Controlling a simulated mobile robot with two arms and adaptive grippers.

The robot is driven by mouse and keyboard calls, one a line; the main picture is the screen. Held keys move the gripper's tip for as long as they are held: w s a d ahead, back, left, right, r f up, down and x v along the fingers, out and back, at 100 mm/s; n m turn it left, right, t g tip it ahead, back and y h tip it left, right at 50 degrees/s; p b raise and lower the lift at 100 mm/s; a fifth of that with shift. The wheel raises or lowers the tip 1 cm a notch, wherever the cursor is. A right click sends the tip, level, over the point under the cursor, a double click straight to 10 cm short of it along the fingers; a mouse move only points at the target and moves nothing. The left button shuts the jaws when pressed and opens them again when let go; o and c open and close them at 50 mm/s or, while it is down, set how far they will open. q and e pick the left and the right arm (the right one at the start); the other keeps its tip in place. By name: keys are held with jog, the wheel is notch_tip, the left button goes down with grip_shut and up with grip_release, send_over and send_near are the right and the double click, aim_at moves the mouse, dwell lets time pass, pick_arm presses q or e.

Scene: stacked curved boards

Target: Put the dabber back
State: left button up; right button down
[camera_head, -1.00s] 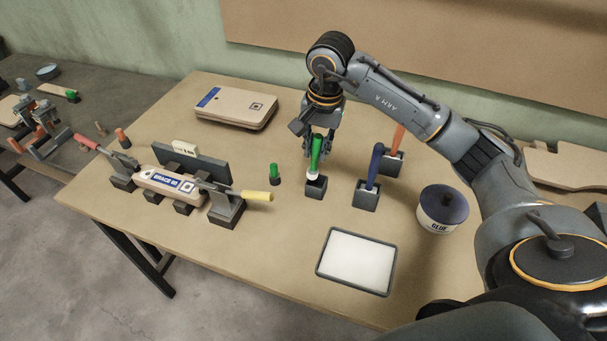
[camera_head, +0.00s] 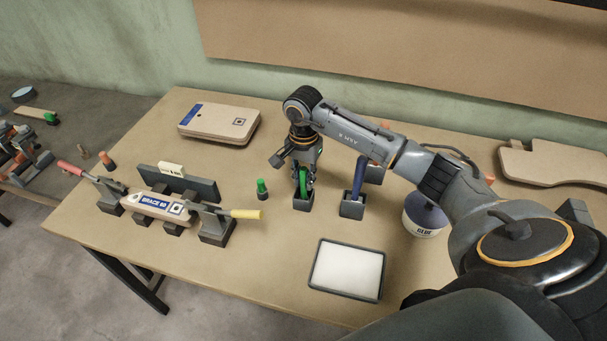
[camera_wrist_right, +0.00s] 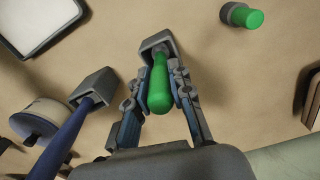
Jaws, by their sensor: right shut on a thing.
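The green dabber (camera_head: 303,176) stands in a small dark holder (camera_head: 302,203) near the middle of the table. In the right wrist view the green handle (camera_wrist_right: 159,85) is between the fingers, with its lower end inside the holder (camera_wrist_right: 157,42). My right gripper (camera_head: 304,182) is shut on the dabber from above. The dabber's tip is hidden in the holder. A blue-handled dabber (camera_head: 358,178) stands in its own holder (camera_head: 351,208) just to the right. My left gripper is in neither view.
A glue pot (camera_head: 424,216) stands right of the holders, below my right arm. A white tray (camera_head: 345,270) lies in front. A small green-capped piece (camera_head: 262,188) stands left of the holder. A clamp fixture with a board (camera_head: 155,205) is at the left.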

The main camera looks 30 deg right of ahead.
jog(key=shift+f+b, duration=0.25)
jog(key=shift+b, duration=0.1)
jog(key=c, duration=1.2)
grip_release()
jog(key=shift+r, duration=0.15)
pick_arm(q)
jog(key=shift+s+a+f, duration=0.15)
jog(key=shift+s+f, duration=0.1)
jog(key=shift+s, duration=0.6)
pick_arm(e)
jog(key=shift+r+p, duration=0.2)
jog(key=shift+p, duration=0.2)
notch_tip(320, 180, up, 11)
jog(key=b, duration=0.4)
jog(key=shift+w+r, duration=0.1)
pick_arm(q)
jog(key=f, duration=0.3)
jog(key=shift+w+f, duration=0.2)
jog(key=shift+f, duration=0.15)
pick_arm(e)
jog(key=shift+r, duration=0.3)
jog(key=shift+f, duration=0.1)
